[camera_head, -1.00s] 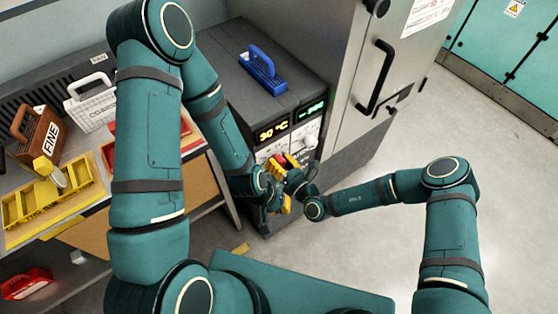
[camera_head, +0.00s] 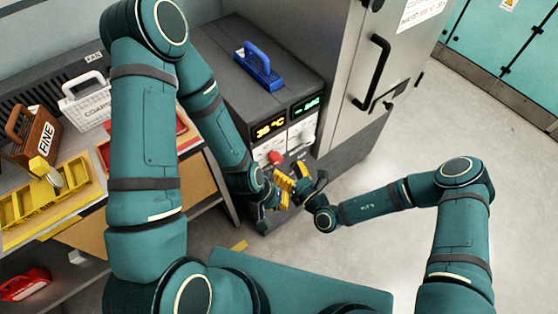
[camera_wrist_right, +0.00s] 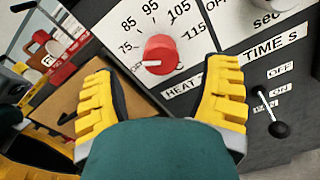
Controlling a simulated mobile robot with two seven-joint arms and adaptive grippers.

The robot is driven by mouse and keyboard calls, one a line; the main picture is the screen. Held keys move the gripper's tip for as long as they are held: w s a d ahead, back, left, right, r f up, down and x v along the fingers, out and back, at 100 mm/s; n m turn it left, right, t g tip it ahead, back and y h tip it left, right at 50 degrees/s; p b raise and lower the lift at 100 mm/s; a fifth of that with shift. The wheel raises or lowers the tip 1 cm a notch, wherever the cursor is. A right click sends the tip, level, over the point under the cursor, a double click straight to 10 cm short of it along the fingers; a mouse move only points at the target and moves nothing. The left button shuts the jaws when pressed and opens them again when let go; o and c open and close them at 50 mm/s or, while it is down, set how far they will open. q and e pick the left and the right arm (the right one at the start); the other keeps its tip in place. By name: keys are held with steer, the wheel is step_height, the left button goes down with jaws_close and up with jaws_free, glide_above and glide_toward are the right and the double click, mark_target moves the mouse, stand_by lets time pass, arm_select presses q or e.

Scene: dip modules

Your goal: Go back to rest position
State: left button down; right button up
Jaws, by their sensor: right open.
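My right gripper (camera_head: 303,170) is in front of the control panel of the dark machine, its arm coming in from the right. In the right wrist view my right gripper (camera_wrist_right: 165,95) is open, with yellow fingers far apart and nothing between them. Beyond its fingers is a red dial knob (camera_wrist_right: 161,54), also showing in the head view (camera_head: 275,157). My left gripper (camera_head: 284,190) is just left of and below the right one; they look close together. Whether its fingers are open is hard to see. A part of it shows at the lower left of the wrist view.
The dark machine (camera_head: 240,75) carries a blue-handled object (camera_head: 260,66) on top. A tall grey cabinet (camera_head: 345,90) stands beside it. The bench at left holds a yellow tray (camera_head: 50,205) and FINE (camera_head: 38,135) and COARSE (camera_head: 88,105) boxes. Floor at right is clear.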

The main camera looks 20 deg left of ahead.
steer(key=shift+v, duration=1.05)
